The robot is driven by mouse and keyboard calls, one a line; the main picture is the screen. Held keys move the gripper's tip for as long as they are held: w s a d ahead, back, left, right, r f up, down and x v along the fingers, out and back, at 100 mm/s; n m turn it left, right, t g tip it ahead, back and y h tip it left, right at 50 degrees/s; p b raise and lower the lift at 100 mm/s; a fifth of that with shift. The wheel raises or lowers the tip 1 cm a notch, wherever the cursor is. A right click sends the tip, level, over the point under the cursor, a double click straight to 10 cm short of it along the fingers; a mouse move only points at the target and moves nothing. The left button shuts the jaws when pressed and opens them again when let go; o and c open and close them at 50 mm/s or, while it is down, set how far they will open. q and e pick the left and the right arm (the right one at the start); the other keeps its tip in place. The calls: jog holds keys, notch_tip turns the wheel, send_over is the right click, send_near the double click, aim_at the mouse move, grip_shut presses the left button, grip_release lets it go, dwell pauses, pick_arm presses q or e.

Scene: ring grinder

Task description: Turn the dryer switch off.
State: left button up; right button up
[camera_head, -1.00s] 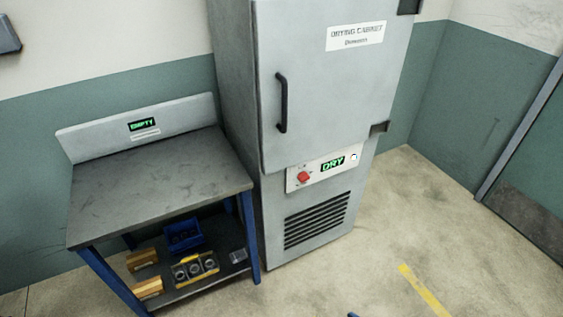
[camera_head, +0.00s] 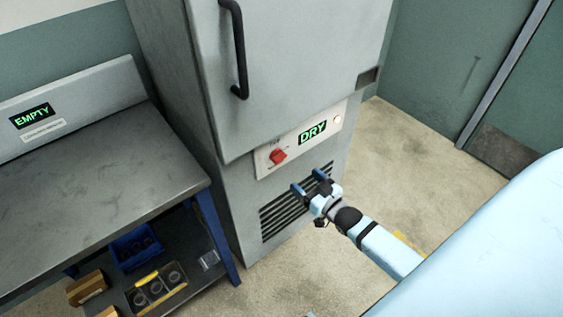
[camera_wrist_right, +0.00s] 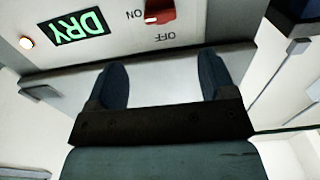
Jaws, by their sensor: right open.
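The red dryer switch (camera_head: 278,156) sits on the white control panel (camera_head: 264,165) low on the drying cabinet, left of the lit green DRY display (camera_head: 312,133). In the right wrist view the red switch (camera_wrist_right: 160,13) shows at the top, with ON and OFF labels beside it. My right gripper (camera_head: 309,181) is open and empty in front of the vent slots, below and right of the switch. In the wrist view its two blue fingers (camera_wrist_right: 163,80) are apart, with the switch beyond the gap between them and not touched. My left gripper is not in view.
A grey workbench (camera_head: 100,190) with a lit EMPTY sign (camera_head: 32,116) stands to the left of the cabinet. A blue bin (camera_head: 135,246) and boxes lie on its lower shelf. The cabinet's black door handle (camera_head: 239,50) is above the panel. Floor to the right is clear.

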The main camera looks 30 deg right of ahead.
aim_at(282, 159)
jog(key=w, duration=0.7)
jog(key=w+a, duration=0.1)
jog(key=w, duration=0.3)
jog(key=shift+w, duration=0.25)
jog(key=shift+c, duration=0.2)
jog(key=c, duration=0.9)
